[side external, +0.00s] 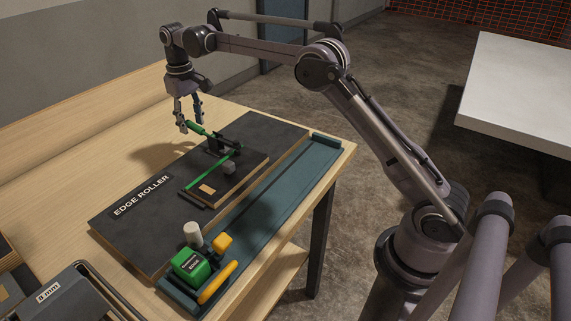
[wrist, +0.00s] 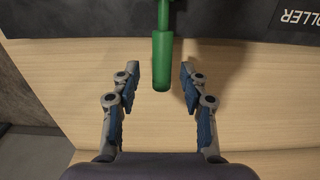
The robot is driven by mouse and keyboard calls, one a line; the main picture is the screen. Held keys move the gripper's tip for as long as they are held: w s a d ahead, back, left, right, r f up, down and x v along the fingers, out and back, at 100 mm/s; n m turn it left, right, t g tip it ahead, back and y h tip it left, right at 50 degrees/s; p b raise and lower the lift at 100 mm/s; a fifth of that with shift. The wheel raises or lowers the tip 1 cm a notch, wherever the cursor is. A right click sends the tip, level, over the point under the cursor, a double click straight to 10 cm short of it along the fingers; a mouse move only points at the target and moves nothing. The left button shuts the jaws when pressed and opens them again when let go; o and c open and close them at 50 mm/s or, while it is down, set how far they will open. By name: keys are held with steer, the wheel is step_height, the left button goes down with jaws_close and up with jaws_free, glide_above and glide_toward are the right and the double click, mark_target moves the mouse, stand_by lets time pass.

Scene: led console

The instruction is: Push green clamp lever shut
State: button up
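The green clamp lever (side external: 198,129) stands at the far side of a small dark board on the black panel marked EDGE ROLLER. Its handle points left and outward over the wooden table. In the wrist view the green handle (wrist: 161,62) reaches down from the top, between the fingertips. My gripper (side external: 190,124) is open, pointing down at the handle's free end. In the wrist view my gripper (wrist: 160,78) has its two fingers apart, one on each side of the handle, with a gap on both sides. No contact is visible.
The black panel (side external: 130,230) lies on the wooden table. A white cylinder (side external: 193,234) stands nearby.

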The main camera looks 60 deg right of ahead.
steer(key=o, duration=0.3)
steer(key=shift+o, duration=0.2)
steer(key=shift+a, duration=0.1)
steer(key=shift+r, duration=3.55)
